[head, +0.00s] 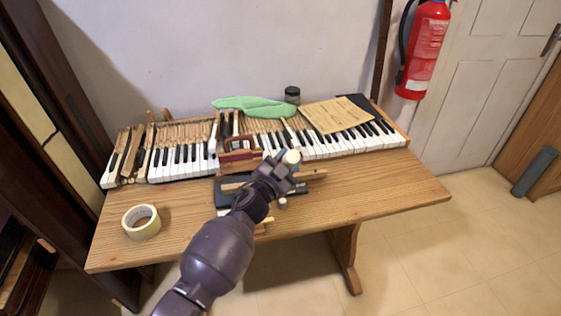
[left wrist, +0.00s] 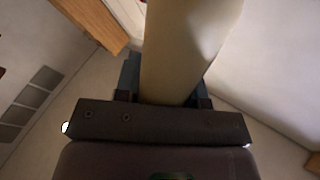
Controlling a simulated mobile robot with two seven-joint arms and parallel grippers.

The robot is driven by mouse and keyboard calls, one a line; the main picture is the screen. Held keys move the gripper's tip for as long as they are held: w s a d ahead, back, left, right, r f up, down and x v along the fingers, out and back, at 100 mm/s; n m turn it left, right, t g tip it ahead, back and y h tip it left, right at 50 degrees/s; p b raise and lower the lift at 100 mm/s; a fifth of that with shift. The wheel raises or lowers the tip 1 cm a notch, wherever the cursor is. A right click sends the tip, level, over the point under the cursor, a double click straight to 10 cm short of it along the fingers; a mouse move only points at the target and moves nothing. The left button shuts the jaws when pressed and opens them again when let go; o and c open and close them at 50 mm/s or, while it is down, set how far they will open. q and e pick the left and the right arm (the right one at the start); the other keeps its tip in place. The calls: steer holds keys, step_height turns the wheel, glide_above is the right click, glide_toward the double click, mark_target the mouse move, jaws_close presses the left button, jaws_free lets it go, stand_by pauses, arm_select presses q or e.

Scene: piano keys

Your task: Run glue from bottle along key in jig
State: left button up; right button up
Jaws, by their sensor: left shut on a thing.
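My left gripper (head: 284,172) is shut on a cream glue bottle (head: 291,156) above the front middle of the table. In the left wrist view the bottle (left wrist: 185,50) fills the space between the fingers (left wrist: 160,98). Its nozzle cannot be made out. A dark jig (head: 223,196) lies on the table under and left of the gripper. A pale wooden key (head: 312,175) shows to the right of the gripper, seemingly in the jig. My gripper hides the middle of the jig and key. My right gripper is not in view.
The keyboard (head: 180,165) spans the back of the wooden table (head: 385,190). A tape roll (head: 141,221) sits at left. A brown wooden-framed object (head: 240,158) stands behind the jig. A green cloth (head: 252,105), dark jar (head: 292,95) and paper sheet (head: 333,115) lie behind. The table's right is clear.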

arm_select(q)
steer(key=shift+w+d+r, duration=0.1)
steer(key=shift+w+d, duration=0.1)
steer(key=shift+d, duration=0.35)
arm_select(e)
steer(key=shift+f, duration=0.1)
arm_select(q)
steer(key=shift+s+a+r+p, duration=0.1)
steer(key=shift+s+a+p, duration=0.2)
steer(key=shift+a, duration=0.4)
steer(key=shift+s+a+r+p, duration=0.1)
steer(key=shift+a+p, duration=0.25)
steer(key=shift+a, duration=0.35)
steer(key=shift+s+a+f+p, duration=0.1)
steer(key=shift+s+a+p, duration=0.1)
steer(key=shift+a, duration=0.35)
steer(key=shift+s+a+p, duration=0.1)
steer(key=shift+a+p, duration=0.1)
steer(key=shift+a, duration=0.35)
steer(key=s+a+p, duration=0.2)
steer(key=a, duration=0.6)
steer(key=shift+s+a+f+p, duration=0.2)
steer(key=shift+s+a+p, duration=0.05)
steer(key=shift+a+p, duration=0.15)
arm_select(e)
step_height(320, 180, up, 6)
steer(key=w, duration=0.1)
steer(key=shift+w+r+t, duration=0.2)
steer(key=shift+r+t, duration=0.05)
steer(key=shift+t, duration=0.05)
